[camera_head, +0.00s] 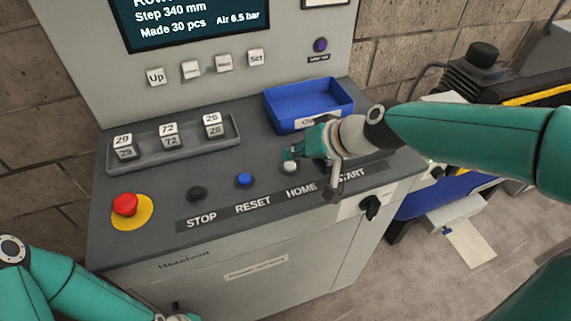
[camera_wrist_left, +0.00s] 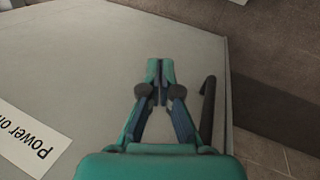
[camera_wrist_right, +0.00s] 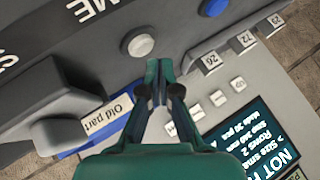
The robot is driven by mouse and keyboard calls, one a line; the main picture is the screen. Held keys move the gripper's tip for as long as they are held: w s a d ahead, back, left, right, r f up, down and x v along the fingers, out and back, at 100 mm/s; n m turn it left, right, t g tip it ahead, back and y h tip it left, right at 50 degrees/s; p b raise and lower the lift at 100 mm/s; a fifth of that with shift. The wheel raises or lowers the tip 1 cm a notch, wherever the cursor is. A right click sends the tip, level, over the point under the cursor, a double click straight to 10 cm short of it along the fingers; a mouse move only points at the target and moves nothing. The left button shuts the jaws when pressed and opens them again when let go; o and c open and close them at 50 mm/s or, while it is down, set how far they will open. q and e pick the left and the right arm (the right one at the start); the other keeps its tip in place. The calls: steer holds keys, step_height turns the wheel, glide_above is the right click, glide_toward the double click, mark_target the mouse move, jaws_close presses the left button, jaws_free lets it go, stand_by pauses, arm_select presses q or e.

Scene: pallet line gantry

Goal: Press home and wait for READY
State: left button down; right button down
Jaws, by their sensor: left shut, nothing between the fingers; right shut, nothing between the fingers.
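The white button (camera_head: 290,167) sits above the HOME label (camera_head: 301,190) on the sloped grey panel. My right gripper (camera_head: 291,153) is shut and empty, its fingertips right by this button. In the right wrist view, the white button (camera_wrist_right: 140,44) shows just past the shut fingertips (camera_wrist_right: 160,66); I cannot tell whether they touch it. The screen (camera_head: 190,20) is cut off in the head view; in the right wrist view the screen (camera_wrist_right: 250,130) shows a heading beginning "NOT R". My left gripper (camera_wrist_left: 160,66) is shut and empty in front of the cabinet's grey face.
A blue button (camera_head: 244,180), a black button (camera_head: 197,193) and a red emergency stop (camera_head: 125,204) lie left of the white button. A blue tray (camera_head: 310,100) and a grey rack of number tiles (camera_head: 172,141) stand behind. My right arm hides the START button.

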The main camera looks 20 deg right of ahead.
mark_target(292, 166)
stand_by(0.6)
steer(key=shift+f+b, duration=0.4)
steer(key=shift+b, duration=0.1)
steer(key=shift+f+b, duration=0.45)
steer(key=shift+b, duration=0.05)
stand_by(0.6)
steer(key=shift+r, duration=0.1)
steer(key=shift+r+p, duration=0.7)
steer(key=shift+r, duration=0.1)
steer(key=shift+r, duration=0.1)
step_height(292, 166, up, 5)
steer(key=p, duration=0.4)
stand_by(0.7)
